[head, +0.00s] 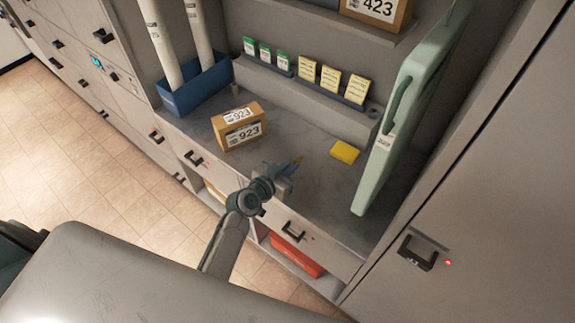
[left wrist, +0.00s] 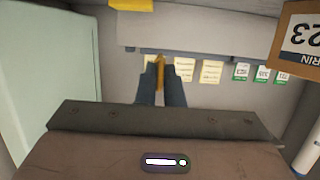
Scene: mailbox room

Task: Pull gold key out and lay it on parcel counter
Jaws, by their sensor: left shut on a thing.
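My left gripper (head: 288,170) is shut on the gold key (head: 298,160). The key sticks out past the fingertips over the grey parcel counter (head: 310,205), and I cannot tell the exact gap below it. In the left wrist view the gold key (left wrist: 160,72) stands between the two blue-grey fingers (left wrist: 161,88). The gripper is right of the cardboard parcel and left of the yellow block. My right gripper is not in view.
A cardboard parcel (head: 240,127) marked 923 and a yellow block (head: 345,152) sit on the counter. A blue bin (head: 192,92) with tubes stands at the back left. Green and yellow cards line the rear ledge. A pale green door (head: 405,110) stands open at right.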

